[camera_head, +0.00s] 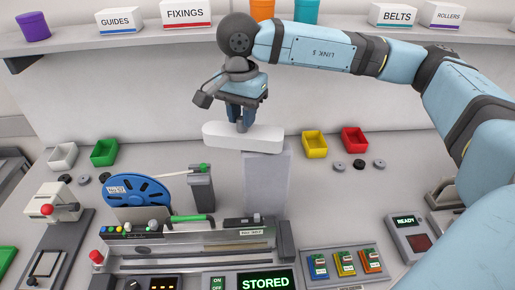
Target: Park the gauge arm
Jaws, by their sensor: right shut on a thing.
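A white rounded bar, which looks like the gauge arm (222,135), lies level across the top of a grey post (266,182) behind the feeder trolley. Its longer part reaches out to the left of the post. My right gripper (243,122) points down at the middle of the bar's upper side and is shut on the gauge arm; the exact grip is small and partly hidden by the fingers. A display (265,282) at the front reads STORED. My left gripper is not in view.
The feeder trolley (190,259) with a blue reel (139,191) stands in front of the post. Yellow (315,144) and red (355,139) bins sit behind on the right. A panel (408,222) reading READY is at right. A shelf (120,38) with labelled boxes runs above.

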